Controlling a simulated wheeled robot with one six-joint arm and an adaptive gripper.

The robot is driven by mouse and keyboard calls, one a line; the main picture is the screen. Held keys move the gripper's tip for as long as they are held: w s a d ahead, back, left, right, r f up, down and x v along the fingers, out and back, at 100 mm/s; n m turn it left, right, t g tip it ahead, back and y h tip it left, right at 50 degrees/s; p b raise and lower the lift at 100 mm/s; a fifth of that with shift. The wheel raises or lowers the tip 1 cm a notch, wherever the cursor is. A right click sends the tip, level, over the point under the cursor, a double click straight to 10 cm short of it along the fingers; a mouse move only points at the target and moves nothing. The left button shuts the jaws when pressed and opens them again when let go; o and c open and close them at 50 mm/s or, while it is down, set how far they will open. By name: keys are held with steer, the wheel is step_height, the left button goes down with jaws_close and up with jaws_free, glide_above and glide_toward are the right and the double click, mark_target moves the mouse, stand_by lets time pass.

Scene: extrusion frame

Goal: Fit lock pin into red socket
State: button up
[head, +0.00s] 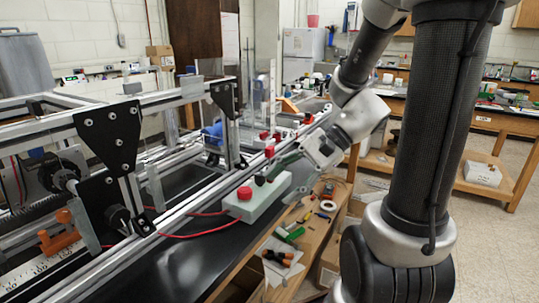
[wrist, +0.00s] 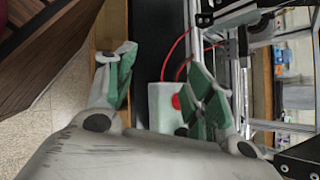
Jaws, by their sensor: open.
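A red round piece (head: 244,192) sits on top of a pale green box (head: 255,203), and I cannot tell whether it is the red socket. In the wrist view the red piece (wrist: 176,102) shows beside the right finger, which partly covers the box (wrist: 158,98). Dark knobs (head: 260,180) stand on the same box. I cannot make out the lock pin for certain. My gripper (head: 287,172) is over the right end of the box in the head view. In the wrist view my gripper (wrist: 162,57) has its green-padded fingers spread, with nothing between them.
An aluminium extrusion frame (head: 160,102) with black plates fills the left. Red cables (head: 195,235) run from the box to it. A wooden bench (head: 315,232) with scattered tools lies at the right. The black surface (head: 190,268) in front of the box is clear.

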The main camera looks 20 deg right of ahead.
steer(key=w+d+m+t+y, duration=0.3)
steer(key=w+m+t, duration=0.4)
steer(key=w, duration=0.4)
steer(key=m+t+h, duration=0.2)
steer(key=m+t, duration=0.4)
steer(key=m, duration=0.4)
glide_toward(273, 151)
steer(key=x, duration=1)
steer(key=shift+a+r, duration=0.1)
steer(key=shift+w+a, duration=0.3)
steer(key=shift+w, duration=0.1)
steer(key=c, duration=1.1)
